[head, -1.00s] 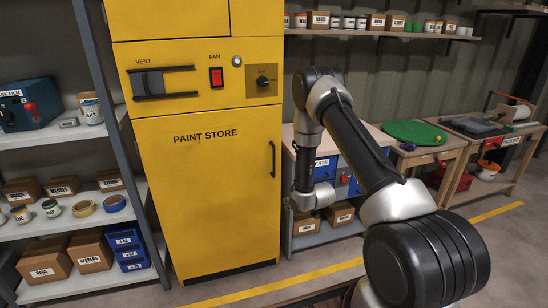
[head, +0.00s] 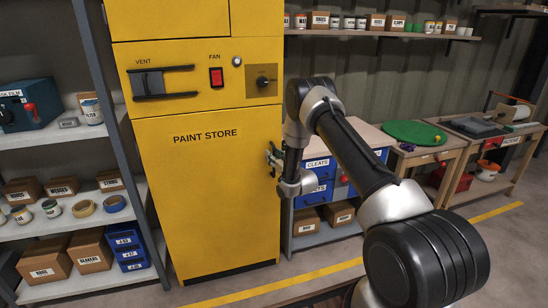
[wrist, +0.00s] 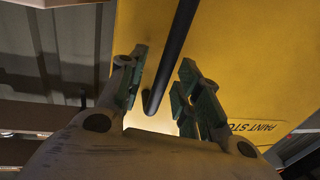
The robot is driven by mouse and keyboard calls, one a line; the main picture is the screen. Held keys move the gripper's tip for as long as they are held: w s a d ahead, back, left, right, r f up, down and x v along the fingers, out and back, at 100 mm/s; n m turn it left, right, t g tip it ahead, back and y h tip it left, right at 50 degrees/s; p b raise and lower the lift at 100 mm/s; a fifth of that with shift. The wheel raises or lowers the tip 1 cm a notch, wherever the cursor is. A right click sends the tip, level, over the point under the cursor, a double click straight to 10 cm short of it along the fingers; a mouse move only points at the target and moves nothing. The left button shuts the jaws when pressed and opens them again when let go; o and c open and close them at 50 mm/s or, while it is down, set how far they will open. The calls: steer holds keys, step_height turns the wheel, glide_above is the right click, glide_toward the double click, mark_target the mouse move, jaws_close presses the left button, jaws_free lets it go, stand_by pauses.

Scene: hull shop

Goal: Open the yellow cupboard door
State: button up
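The yellow cupboard door (head: 205,200) marked PAINT STORE is shut, flush with the cupboard front. Its black bar handle stands upright near the right edge of the door; in the wrist view the handle (wrist: 171,60) runs between my two fingers. In the head view my gripper (head: 273,158) is at the handle and hides most of it. In the wrist view my gripper (wrist: 160,90) is open, with a finger on each side of the handle and gaps between the bar and the finger pads.
Above the door is a panel with a vent slider (head: 160,82), a red fan switch (head: 216,77) and a black knob (head: 263,82). A loaded shelf rack (head: 95,60) stands at left. A workbench with blue drawers (head: 315,192) stands right of the cupboard.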

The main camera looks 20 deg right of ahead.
steer(key=shift+w, duration=0.1)
jaws_close()
steer(key=shift+a, duration=0.1)
